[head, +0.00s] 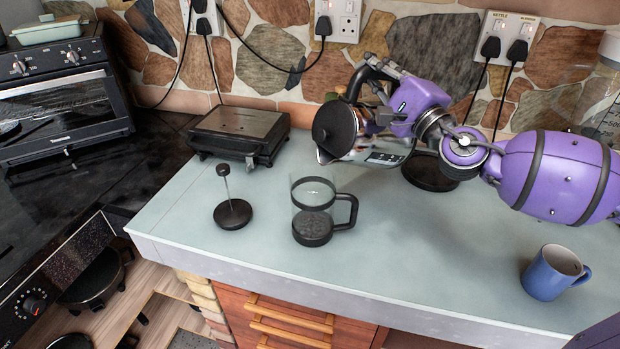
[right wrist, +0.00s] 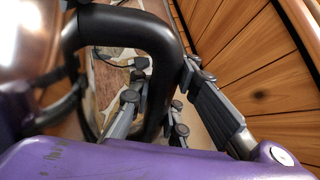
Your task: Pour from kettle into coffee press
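The silver kettle (head: 365,138) with a black lid is off its base, tilted with its spout to the left. My right gripper (head: 372,84) is shut on its black handle (right wrist: 165,62); in the right wrist view the fingers lie on both sides of the handle. The coffee press (head: 314,194), a clear glass with black base and handle, stands upright on the counter in front of the spout. The spout appears above and behind the press rim. No stream of liquid shows. The press's plunger lid (head: 232,213) stands apart on the left. My left gripper is not in view.
The black kettle base (head: 430,174) sits on the counter under my right arm. A blue mug (head: 553,273) stands at the right. A black appliance (head: 240,132) and a toaster oven (head: 62,100) are at the left. The counter (head: 400,250) between press and mug is clear.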

